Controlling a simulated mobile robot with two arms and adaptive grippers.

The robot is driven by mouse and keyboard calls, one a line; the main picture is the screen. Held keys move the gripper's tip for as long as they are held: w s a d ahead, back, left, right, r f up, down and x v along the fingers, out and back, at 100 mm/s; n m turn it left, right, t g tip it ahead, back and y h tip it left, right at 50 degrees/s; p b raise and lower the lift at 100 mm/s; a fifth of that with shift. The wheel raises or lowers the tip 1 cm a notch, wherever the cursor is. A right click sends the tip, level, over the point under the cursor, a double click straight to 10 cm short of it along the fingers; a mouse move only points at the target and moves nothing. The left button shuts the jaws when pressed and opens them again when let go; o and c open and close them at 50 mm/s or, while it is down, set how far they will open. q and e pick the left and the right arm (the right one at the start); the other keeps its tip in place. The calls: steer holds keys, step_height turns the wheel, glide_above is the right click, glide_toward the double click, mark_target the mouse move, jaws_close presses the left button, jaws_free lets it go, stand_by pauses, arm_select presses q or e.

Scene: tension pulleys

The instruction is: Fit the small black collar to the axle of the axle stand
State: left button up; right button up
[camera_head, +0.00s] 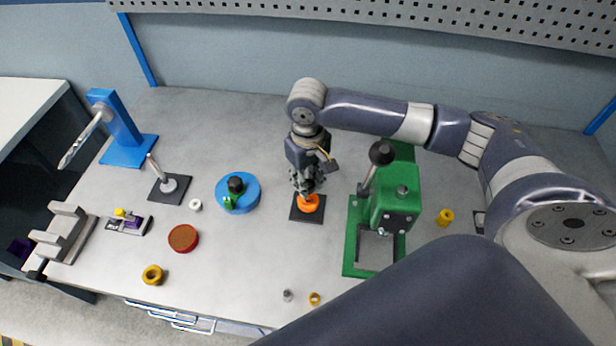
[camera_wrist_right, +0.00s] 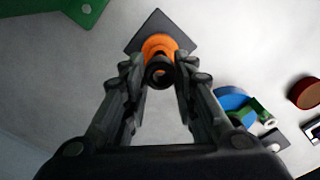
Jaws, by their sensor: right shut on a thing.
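My right gripper (camera_head: 306,184) is above an orange pulley (camera_head: 308,203) that sits on a black square plate (camera_head: 300,215), apparently the axle stand. In the right wrist view my right gripper (camera_wrist_right: 160,80) is shut on the small black collar (camera_wrist_right: 160,73), a dark ring between the fingertips. The collar lines up in front of the orange pulley (camera_wrist_right: 166,46), with the black plate (camera_wrist_right: 150,27) behind it. The axle is hidden by the collar and fingers. I cannot tell whether the collar is around the axle or just above it. My left gripper is not in view.
A green press (camera_head: 392,205) stands close to the right of the plate. A blue disc (camera_head: 247,196) with black and green parts is to the left. A silver post on a dark base (camera_head: 168,190), a blue stand (camera_head: 126,130) and a red disc (camera_head: 183,238) are farther left.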

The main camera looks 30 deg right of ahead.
steer(key=shift+f, duration=0.1)
stand_by(0.3)
steer(key=shift+f, duration=1.4)
steer(key=shift+p, duration=0.3)
steer(key=shift+p, duration=0.5)
steer(key=shift+f, duration=0.15)
steer(key=shift+f, duration=0.55)
steer(key=shift+f, duration=0.1)
stand_by(0.4)
